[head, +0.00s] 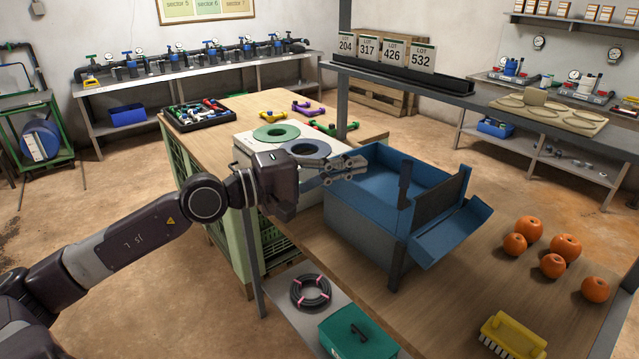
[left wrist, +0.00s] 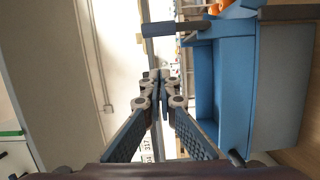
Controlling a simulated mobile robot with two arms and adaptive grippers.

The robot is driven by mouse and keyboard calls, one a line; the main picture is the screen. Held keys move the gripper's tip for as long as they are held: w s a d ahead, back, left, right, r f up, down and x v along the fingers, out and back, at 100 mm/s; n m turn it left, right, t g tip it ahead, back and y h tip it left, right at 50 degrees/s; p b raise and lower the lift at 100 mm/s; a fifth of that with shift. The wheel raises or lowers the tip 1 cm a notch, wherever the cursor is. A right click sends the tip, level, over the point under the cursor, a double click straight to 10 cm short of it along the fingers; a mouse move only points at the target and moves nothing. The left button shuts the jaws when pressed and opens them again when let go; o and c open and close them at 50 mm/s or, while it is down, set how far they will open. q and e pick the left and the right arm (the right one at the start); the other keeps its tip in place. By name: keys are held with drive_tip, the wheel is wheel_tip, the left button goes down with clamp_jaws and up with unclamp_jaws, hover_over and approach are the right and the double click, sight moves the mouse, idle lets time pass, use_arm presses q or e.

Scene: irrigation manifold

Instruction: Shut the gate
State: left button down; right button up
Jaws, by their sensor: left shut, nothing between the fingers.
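A blue bin (head: 345,215) with a sloping chute (head: 455,235) stands on the wooden table. A dark gate panel (head: 440,205) stands upright at the bin's chute end, with a dark upright post (head: 396,245) and a dark grip-like piece (head: 405,183) at its near side. How far the gate is open is hard to tell. My left gripper (head: 362,164) is shut and empty above the bin's far left corner, apart from the gate. In the left wrist view, my left gripper (left wrist: 165,85) has its fingertips together, with the blue bin (left wrist: 235,90) beside it. My right gripper is not in view.
Several orange fruits (head: 528,228) and a yellow brush (head: 512,335) lie right of the bin. A rail with numbered lot cards (head: 393,57) runs behind it. Bare tabletop shows in front of the chute.

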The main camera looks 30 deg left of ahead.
use_arm(q)
drive_tip(key=b+v, duration=0.3)
drive_tip(key=v, duration=0.3)
drive_tip(key=shift+a, duration=0.2)
drive_tip(key=shift+f, duration=0.2)
idle(0.3)
